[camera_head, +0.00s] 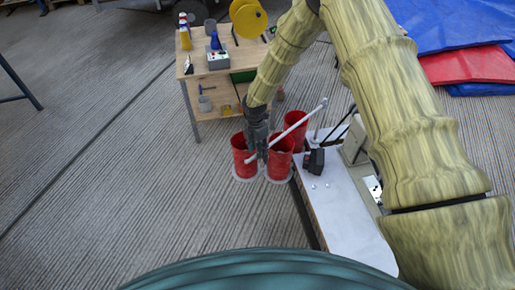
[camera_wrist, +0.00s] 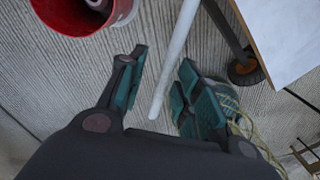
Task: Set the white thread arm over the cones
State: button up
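The white thread arm (camera_head: 308,116) is a slim rod slanting up to the right across the red cones in the head view. Its lower left end is by my gripper (camera_head: 262,155).
The cones are beside a machine with a white tabletop (camera_head: 345,215) and a black fitting (camera_head: 314,162). A wooden workbench (camera_head: 222,88) with bottles, a control box and a yellow spool (camera_head: 248,19) stands behind. Blue and red sheets (camera_head: 465,65) lie at right.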

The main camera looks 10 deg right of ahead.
notch_tip(320, 180, up, 12)
jog(key=shift+w+a, duration=0.25)
jog(key=shift+w, duration=0.15)
jog(key=shift+f, duration=0.1)
dwell(0.5)
jog(key=s+d+f+m+y, duration=0.1)
jog(key=s+f+m, duration=0.4)
jog(key=s+f, duration=0.45)
jog(key=s+d+f+m+y, duration=0.1)
jog(key=s+f+m, duration=0.5)
jog(key=s, duration=0.6)
jog(key=s+d+m, duration=0.3)
jog(key=s+m, duration=0.1)
jog(key=s, duration=0.3)
jog(key=s+d+f+m+h, duration=0.1)
jog(key=s+d+m, duration=0.3)
jog(key=s, duration=0.4)
jog(key=s+d+f+m, duration=0.1)
jog(key=s+d+m, duration=0.2)
jog(key=s+m, duration=0.3)
jog(key=shift+s+d+f+t+h, duration=0.2)
jog(key=shift+s+t+h, duration=0.1)
jog(key=shift+s, duration=0.85)
jog(key=shift+a, duration=0.1)
